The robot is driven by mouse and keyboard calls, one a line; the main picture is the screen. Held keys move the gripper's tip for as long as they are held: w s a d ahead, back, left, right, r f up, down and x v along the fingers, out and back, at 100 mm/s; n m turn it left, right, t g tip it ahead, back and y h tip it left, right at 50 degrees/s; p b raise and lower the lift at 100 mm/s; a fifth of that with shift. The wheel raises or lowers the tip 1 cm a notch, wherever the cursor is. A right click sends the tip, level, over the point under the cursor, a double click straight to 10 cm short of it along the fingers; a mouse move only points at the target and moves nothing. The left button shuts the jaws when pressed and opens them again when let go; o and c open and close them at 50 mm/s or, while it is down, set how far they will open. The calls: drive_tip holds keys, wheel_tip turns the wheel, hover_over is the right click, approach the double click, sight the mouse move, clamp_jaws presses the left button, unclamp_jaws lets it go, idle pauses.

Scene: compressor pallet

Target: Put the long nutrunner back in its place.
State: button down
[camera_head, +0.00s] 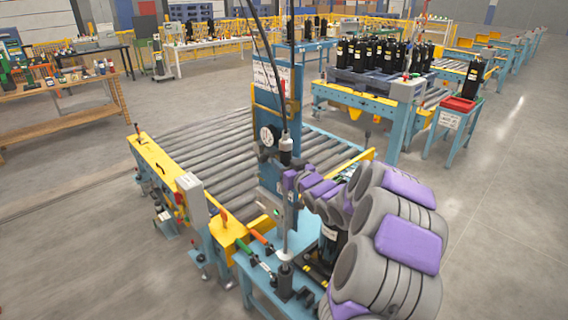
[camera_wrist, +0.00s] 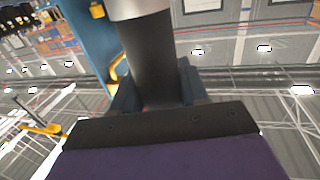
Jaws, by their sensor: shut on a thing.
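The long nutrunner (camera_head: 286,146) stands upright beside the blue post, with a dark hose rising from its top. In the wrist view its dark cylindrical body (camera_wrist: 150,62) runs between the fingers, with a pale collar above. My gripper (camera_head: 290,183) is shut on that body; its fingers (camera_wrist: 155,92) lie on both sides of it. Below, a slim silver shaft (camera_head: 285,242) comes down over a dark holder (camera_head: 285,276) on the small blue table. I cannot tell whether its end sits inside the holder. My arm hides part of the table.
The blue post (camera_head: 268,95) with a dial gauge stands close behind the tool. A roller conveyor (camera_head: 215,158) lies behind and left. Green- and orange-handled tools (camera_head: 258,243) lie on the table's left side. Open floor (camera_head: 80,235) is at the left.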

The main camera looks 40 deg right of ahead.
drive_tip(key=shift+f+b, duration=1.8)
drive_tip(key=shift+f, duration=2.6)
idle(1.6)
drive_tip(key=c, duration=0.8)
unclamp_jaws()
drive_tip(key=o, duration=0.3)
drive_tip(key=shift+s, duration=0.1)
drive_tip(key=shift+s+a+p, duration=0.4)
drive_tip(key=shift+s, duration=2.45)
drive_tip(key=shift+s+a+p, duration=0.4)
drive_tip(key=shift+s+a, duration=0.05)
drive_tip(key=shift+s, duration=2.35)
drive_tip(key=shift+s+a+p, duration=0.4)
drive_tip(key=shift+s, duration=2.45)
